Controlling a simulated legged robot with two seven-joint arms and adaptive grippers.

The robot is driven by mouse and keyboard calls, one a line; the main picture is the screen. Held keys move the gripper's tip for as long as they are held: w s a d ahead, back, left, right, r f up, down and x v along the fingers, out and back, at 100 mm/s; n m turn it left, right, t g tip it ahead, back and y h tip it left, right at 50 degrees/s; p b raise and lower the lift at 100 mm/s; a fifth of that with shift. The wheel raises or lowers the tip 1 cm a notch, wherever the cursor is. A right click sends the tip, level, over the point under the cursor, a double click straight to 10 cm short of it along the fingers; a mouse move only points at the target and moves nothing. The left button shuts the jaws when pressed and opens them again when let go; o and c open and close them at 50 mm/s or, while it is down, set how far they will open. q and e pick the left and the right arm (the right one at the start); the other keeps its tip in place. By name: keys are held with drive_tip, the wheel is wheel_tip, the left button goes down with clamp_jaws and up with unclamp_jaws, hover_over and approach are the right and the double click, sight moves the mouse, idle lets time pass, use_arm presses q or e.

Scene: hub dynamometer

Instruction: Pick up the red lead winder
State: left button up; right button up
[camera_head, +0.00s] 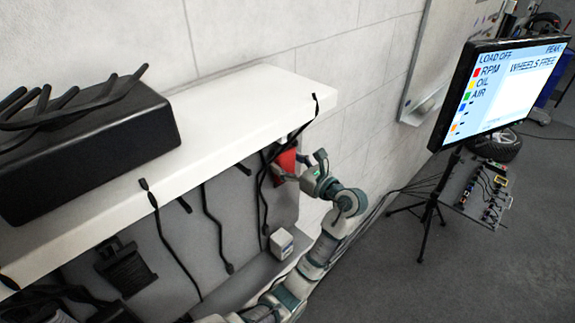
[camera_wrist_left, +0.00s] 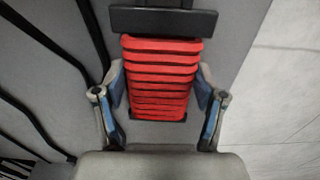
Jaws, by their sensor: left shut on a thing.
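The red lead winder (camera_head: 286,162) hangs on the grey panel below the white shelf, near its right end. It also shows in the left wrist view (camera_wrist_left: 160,75) as a stack of red ridges with a black bar across the top and a dark edge at the bottom. My left gripper (camera_head: 300,166) is at the winder; in the left wrist view its fingers (camera_wrist_left: 160,100) press on both sides of the red ridges. In the head view the gripper and a black cable partly cover the winder. My right gripper is not in view.
A black box (camera_head: 90,145) with cables sits on the white shelf (camera_head: 235,108). Several black cables hang below it, beside a black winder (camera_head: 126,268). A small white box (camera_head: 281,243) stands on a lower ledge. A monitor (camera_head: 500,90) on a tripod stands right.

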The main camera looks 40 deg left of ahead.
use_arm(q)
drive_tip(key=s+d+b, duration=0.1)
drive_tip(key=d+b, duration=0.1)
drive_tip(key=d, duration=1.6)
drive_tip(key=shift+s+d+r, duration=0.15)
drive_tip(key=shift+s+r, duration=0.15)
drive_tip(key=shift+r, duration=0.15)
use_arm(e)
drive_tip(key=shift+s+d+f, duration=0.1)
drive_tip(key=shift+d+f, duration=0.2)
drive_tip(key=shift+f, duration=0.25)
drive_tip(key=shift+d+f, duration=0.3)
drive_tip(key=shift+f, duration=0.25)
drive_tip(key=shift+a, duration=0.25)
